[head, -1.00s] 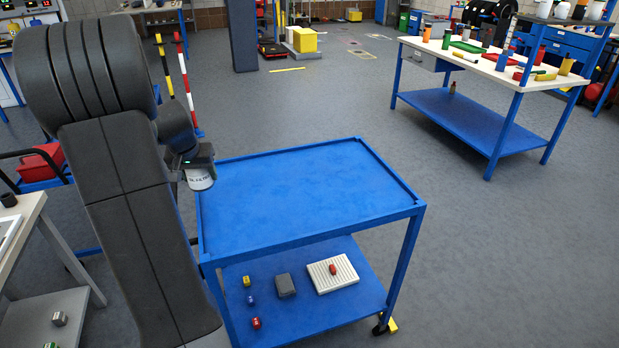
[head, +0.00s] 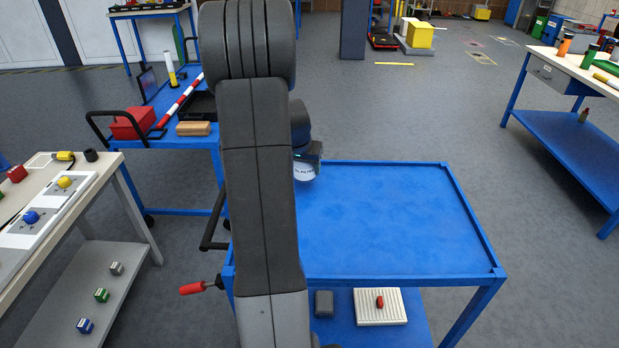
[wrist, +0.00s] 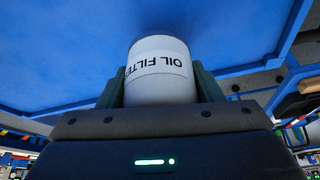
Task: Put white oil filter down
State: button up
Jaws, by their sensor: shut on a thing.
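The white oil filter (wrist: 158,88) is between the two fingers of my gripper (wrist: 160,92) in the wrist view, its "OIL FILTER" label showing upside down. In the head view the filter (head: 304,171) shows just below my gripper (head: 307,160), at the far left part of the blue cart's top tray (head: 390,225). My arm hides part of the filter and the cart's left side. I cannot tell whether the filter touches the tray.
The visible cart top is otherwise bare, with a raised rim. Its lower shelf holds a grey box (head: 324,303) and a white ribbed tray (head: 380,307). A white-topped bench (head: 50,215) stands left, another blue cart (head: 175,140) behind, and a workbench (head: 565,110) right.

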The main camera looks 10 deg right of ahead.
aim_at(304, 176)
jog(key=shift+f+b, duration=0.35)
jog(key=shift+f, duration=1.7)
jog(key=o, duration=1.2)
jog(key=shift+r, duration=0.1)
jog(key=shift+s+a+r+p, duration=0.1)
jog(key=shift+r+p, duration=0.2)
jog(key=shift+r, duration=0.3)
jog(key=v, duration=1.1)
jog(key=shift+s, duration=0.15)
